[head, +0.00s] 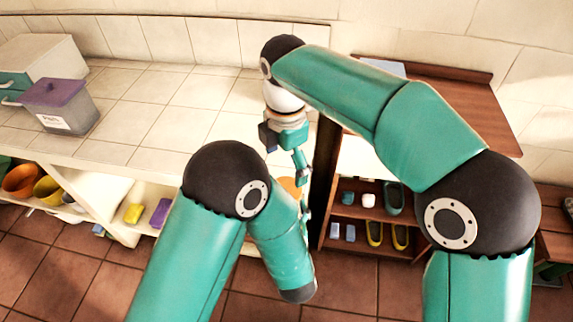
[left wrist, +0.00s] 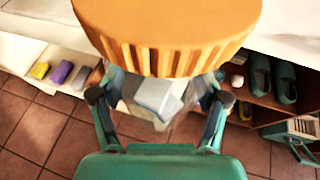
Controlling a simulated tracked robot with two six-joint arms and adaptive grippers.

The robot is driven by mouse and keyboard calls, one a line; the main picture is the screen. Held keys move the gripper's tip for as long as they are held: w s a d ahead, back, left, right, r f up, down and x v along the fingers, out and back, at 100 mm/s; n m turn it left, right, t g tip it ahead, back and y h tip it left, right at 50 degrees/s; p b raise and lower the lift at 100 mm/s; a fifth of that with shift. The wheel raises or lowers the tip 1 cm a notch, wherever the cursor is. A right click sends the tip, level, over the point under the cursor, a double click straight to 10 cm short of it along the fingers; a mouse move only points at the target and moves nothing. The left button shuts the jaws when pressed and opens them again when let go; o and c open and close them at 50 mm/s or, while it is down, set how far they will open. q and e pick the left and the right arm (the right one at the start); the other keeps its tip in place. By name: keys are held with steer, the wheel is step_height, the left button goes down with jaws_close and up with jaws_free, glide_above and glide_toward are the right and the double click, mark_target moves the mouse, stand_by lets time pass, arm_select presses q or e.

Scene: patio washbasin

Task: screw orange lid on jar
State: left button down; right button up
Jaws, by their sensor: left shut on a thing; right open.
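The orange lid (left wrist: 170,45) fills the top of the left wrist view, its ridged side facing the camera. Below it shows the clear jar (left wrist: 140,108) with pale blocky shapes showing through. My left gripper (left wrist: 160,88) is shut on the jar, one finger on each side under the lid. I cannot tell whether the lid is fully seated. In the head view the lid (head: 290,187) peeks out as an orange patch behind my left arm. My right gripper (head: 301,168) is open and points down just above the lid. The jar is hidden there.
A tiled counter (head: 150,115) holds a grey bin with a purple lid (head: 62,103). Below it are a yellow block (head: 133,213) and pots (head: 20,181). A brown shelf (head: 355,212) with shoes (head: 375,234) stands right of the jar.

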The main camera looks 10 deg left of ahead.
steer(key=shift+f, duration=0.1)
steer(key=shift+f, duration=3.9)
steer(key=c, duration=1)
steer(key=o, duration=1.1)
steer(key=shift+r, duration=0.1)
steer(key=shift+r, duration=2.15)
steer(key=shift+r, duration=0.1)
steer(key=shift+c, duration=0.5)
